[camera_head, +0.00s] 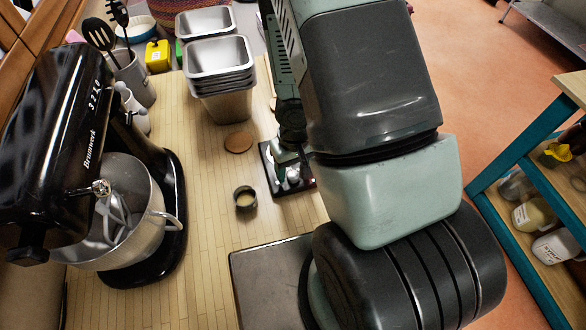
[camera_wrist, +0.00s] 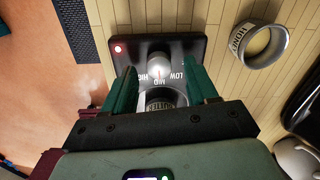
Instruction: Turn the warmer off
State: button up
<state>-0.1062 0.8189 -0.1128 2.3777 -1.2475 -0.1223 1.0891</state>
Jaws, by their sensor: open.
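The warmer (camera_wrist: 190,47) is a small black unit with a silver knob (camera_wrist: 158,65) and labels HIGH, MID and LOW. Its red light (camera_wrist: 117,49) is lit. The knob's pale pointer seems to face MID. A small tin (camera_wrist: 165,98) sits at the warmer's near end, partly hidden by my gripper. In the wrist view, my gripper (camera_wrist: 161,82) is open and empty, one finger on each side of the knob's near side. I cannot tell if they touch anything. In the head view the warmer (camera_head: 300,188) stands on the counter, partly hidden by my arm.
A metal tin (camera_head: 244,198) stands left of the warmer, with a round wooden disc (camera_head: 238,142) behind it. A black stand mixer (camera_head: 62,140) fills the left. Stacked metal pans (camera_head: 220,70) stand at the back. A dark flat surface (camera_head: 262,285) lies in front.

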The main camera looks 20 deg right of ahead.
jog(key=shift+f, duration=0.65)
jog(key=shift+w, duration=0.1)
jog(key=shift+c, duration=0.2)
jog(key=c, duration=1)
